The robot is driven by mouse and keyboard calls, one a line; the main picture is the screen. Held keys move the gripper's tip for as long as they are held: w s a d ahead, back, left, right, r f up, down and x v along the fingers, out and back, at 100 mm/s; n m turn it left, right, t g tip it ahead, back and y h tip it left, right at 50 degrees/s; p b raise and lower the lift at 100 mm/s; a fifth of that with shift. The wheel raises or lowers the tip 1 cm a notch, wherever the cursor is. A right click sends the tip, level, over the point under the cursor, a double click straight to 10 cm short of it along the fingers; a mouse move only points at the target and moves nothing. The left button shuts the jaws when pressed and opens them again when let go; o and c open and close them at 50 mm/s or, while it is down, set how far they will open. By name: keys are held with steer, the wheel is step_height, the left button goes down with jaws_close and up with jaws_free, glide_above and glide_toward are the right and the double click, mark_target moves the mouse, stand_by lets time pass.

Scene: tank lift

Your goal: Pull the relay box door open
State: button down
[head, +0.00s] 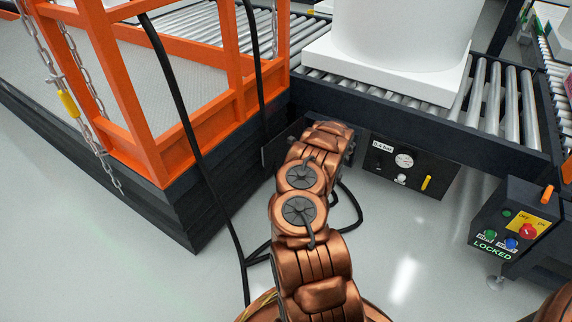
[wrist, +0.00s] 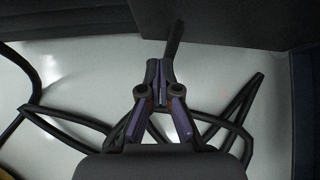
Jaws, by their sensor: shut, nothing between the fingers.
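My gripper (wrist: 159,72) shows in the wrist view with its fingers together and nothing between them. In the head view my copper arm reaches under the conveyor and hides the gripper. A dark flat panel (head: 275,152) shows just left of the arm's end, beside the lift; it may be the relay box or its door, but I cannot tell. In the wrist view a dark panel (wrist: 225,22) fills the top right, and a short dark bar (wrist: 174,42) slants down from its left part to near the fingertips. Whether they touch is unclear. No door gap or handle is clearly visible.
Black cables (wrist: 235,122) lie on the pale floor beneath my gripper. The orange lift cage (head: 165,155) stands left. A roller conveyor (head: 420,108) carries a white tank (head: 400,30). A gauge panel (head: 402,164) and a control box marked LOCKED (head: 512,228) are to the right.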

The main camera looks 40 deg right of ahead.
steer(key=p+v, duration=0.3)
steer(key=v, duration=0.7)
steer(key=shift+s+a+p, duration=0.3)
steer(key=shift+s+a, duration=0.05)
steer(key=shift+s, duration=0.1)
steer(key=shift+r, duration=0.1)
